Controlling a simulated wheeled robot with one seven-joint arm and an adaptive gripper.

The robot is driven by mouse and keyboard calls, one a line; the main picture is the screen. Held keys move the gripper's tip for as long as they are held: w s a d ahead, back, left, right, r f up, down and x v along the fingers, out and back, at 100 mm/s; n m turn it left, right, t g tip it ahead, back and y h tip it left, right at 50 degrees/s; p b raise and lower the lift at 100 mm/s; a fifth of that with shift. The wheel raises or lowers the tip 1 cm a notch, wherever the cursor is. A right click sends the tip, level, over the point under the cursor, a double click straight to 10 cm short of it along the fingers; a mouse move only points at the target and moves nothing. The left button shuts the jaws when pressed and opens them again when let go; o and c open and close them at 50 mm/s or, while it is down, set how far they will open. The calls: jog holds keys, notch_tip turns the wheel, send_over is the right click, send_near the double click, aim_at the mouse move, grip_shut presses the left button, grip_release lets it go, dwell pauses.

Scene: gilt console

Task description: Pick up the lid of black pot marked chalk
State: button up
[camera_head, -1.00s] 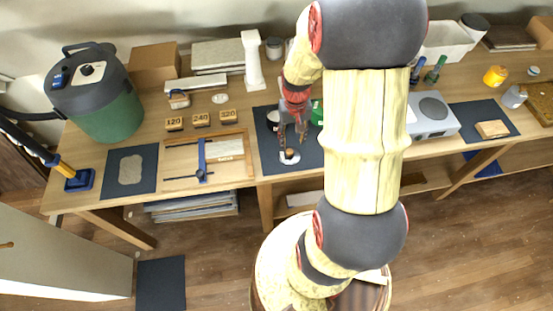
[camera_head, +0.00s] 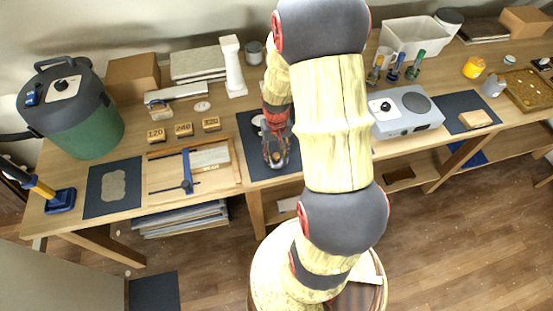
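My gripper (camera_head: 277,163) is over the dark mat (camera_head: 252,168) in the middle of the bench, pointing down. Its fingers are small and dark, and I cannot tell whether they are open or shut on something. A black pot marked chalk cannot be made out, nor can its lid; my arm and gripper cover part of the mat. A small pale round thing (camera_head: 258,120) shows at the mat's upper part, beside my gripper, partly hidden.
A wooden frame with a blue bar (camera_head: 187,170) lies left of the mat. Wooden blocks with numbers (camera_head: 184,129) and a white column (camera_head: 233,68) stand behind. A grey hotplate device (camera_head: 405,112) and bottles are on the right. A green-black canister (camera_head: 75,110) is far left.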

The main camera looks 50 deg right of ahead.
jog(key=shift+c, duration=1.2)
jog(key=c, duration=0.7)
grip_shut()
jog(key=shift+r, duration=0.1)
